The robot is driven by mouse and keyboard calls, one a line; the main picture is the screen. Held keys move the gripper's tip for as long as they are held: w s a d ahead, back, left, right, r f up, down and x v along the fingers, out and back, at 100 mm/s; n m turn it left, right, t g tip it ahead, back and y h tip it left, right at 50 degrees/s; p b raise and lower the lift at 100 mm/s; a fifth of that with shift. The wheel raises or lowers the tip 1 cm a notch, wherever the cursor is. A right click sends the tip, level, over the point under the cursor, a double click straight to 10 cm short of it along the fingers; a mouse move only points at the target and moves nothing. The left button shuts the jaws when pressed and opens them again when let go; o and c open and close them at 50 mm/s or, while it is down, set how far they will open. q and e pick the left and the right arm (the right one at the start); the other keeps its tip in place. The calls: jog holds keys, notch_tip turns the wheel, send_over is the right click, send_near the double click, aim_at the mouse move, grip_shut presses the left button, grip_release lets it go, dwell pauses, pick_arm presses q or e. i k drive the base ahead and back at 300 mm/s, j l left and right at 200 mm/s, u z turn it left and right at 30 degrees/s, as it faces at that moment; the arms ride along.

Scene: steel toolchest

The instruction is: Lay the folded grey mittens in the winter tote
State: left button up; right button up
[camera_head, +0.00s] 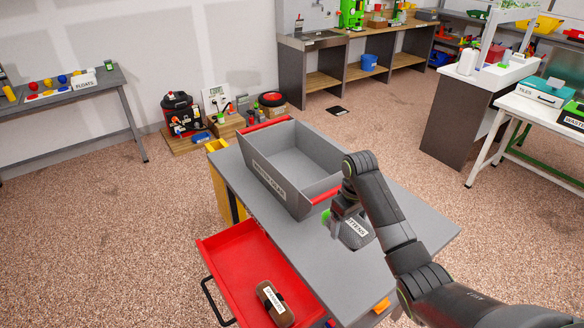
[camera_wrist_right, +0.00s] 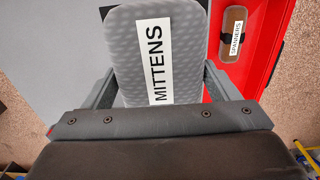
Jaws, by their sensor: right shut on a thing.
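The folded grey mittens (camera_head: 359,236) carry a white MITTENS label. In the head view they are at the right side of the grey winter tote (camera_head: 276,186), outside it and over the chest top. My right gripper (camera_head: 340,224) is shut on the mittens. In the right wrist view the mittens (camera_wrist_right: 188,28) show between its two fingers (camera_wrist_right: 157,88). Whether they touch the chest top I cannot tell. The tote is open on top with red end rims, and its visible inside is empty. My right arm hides part of its near end. My left gripper is not in view.
The grey chest top (camera_head: 315,262) is bare in front of the tote. Below it a red drawer (camera_head: 240,262) stands open with a brown spanners case (camera_head: 275,303) inside; the case also shows in the right wrist view (camera_wrist_right: 233,22). Benches stand farther off.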

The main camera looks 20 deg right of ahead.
aim_at(301, 181)
jog(key=i, duration=1.45)
